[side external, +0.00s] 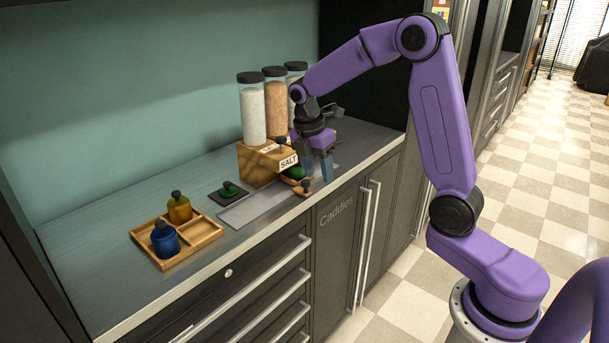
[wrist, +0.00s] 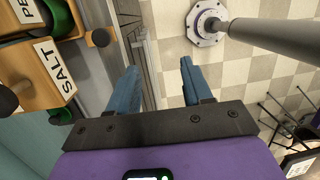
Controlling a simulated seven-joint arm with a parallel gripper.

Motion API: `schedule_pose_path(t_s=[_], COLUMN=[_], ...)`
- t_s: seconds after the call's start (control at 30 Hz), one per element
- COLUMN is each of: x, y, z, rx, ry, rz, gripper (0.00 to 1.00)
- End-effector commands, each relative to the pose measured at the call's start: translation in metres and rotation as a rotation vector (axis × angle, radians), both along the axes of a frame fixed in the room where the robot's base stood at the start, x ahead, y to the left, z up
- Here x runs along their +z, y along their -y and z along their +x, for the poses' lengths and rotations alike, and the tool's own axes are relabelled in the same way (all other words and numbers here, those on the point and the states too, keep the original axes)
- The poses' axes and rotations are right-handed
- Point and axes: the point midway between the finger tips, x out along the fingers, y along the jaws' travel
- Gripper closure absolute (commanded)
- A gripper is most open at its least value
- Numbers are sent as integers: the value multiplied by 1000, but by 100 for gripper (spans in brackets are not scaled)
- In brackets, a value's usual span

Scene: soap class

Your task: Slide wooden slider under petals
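A wooden dispenser stand (side external: 258,165) holds tall clear jars on the counter. I cannot tell which slider these belong to. My gripper (side external: 327,168) is just right of the stand, pointing down. Its blue fingers (wrist: 160,88) are apart with nothing between them.
A wooden divided tray (side external: 205,235) with an amber bottle (side external: 179,208) and a blue bottle (side external: 164,238) stands at left. A small dark plate with a green-based knob (side external: 229,188) and a pale grey strip (side external: 258,204) lie between. The counter's front edge (side external: 255,232) is close to the stand.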

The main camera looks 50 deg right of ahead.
Motion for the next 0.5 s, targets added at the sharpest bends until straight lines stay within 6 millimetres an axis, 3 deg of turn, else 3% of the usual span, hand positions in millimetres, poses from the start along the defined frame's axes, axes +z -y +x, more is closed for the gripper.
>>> schedule_pose_path(t_s=[0.1, 0.23, 0.37, 0.5], x=[-38, -64, -77, -82], y=[22, 30, 37, 56], z=[-33, -59, -69, -64], rx=[-513, -1090, -1640, -2168], ry=[-179, -406, -688, -1078], rz=[121, 237, 340, 453], gripper=[50, 50, 50, 50])
